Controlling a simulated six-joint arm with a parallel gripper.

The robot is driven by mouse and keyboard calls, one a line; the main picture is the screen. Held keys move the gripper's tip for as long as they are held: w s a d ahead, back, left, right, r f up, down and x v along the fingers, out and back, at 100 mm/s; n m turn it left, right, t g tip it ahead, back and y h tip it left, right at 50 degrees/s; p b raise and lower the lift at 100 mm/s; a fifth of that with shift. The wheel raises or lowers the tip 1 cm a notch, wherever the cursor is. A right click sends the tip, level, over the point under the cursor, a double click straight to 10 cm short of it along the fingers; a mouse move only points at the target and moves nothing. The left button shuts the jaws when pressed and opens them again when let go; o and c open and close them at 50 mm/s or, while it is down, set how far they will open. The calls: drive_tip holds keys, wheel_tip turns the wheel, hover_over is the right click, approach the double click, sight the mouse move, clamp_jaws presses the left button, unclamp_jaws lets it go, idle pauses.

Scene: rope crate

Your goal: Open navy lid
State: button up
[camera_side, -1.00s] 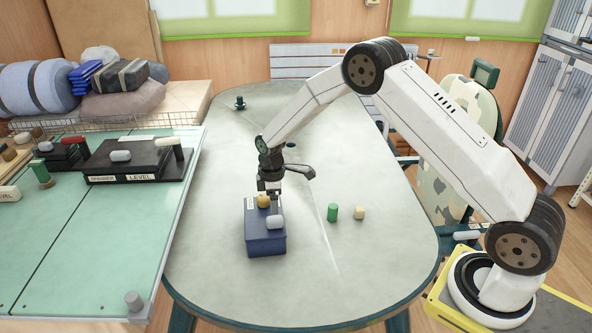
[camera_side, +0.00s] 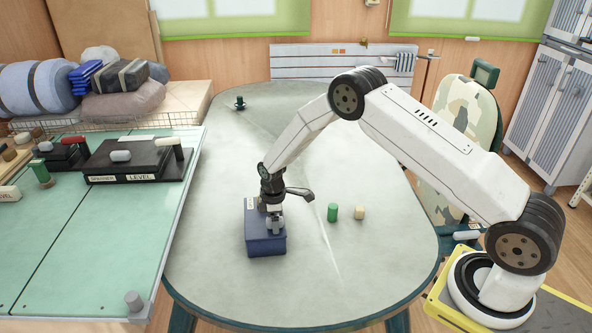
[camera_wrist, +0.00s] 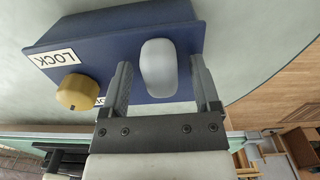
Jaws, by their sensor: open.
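A navy box (camera_side: 265,245) stands on the oval grey table, and its navy face (camera_wrist: 118,35) fills much of the wrist view. A rounded grey handle (camera_wrist: 158,68) sticks out of that face. A yellow knob (camera_wrist: 78,92) sits beside it, near a white LOCK label (camera_wrist: 55,58). My gripper (camera_wrist: 163,78) is open, with one finger on each side of the grey handle. I cannot tell whether either finger touches it. In the side view my gripper (camera_side: 273,224) is low over the box and hides the yellow knob. The lid looks shut.
A green-topped bench (camera_side: 90,240) with a black LEVEL box (camera_side: 130,160) lies to the left. The table front is clear.

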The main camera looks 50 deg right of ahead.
drive_tip(key=shift+f, duration=0.2)
clamp_jaws()
idle(1.4)
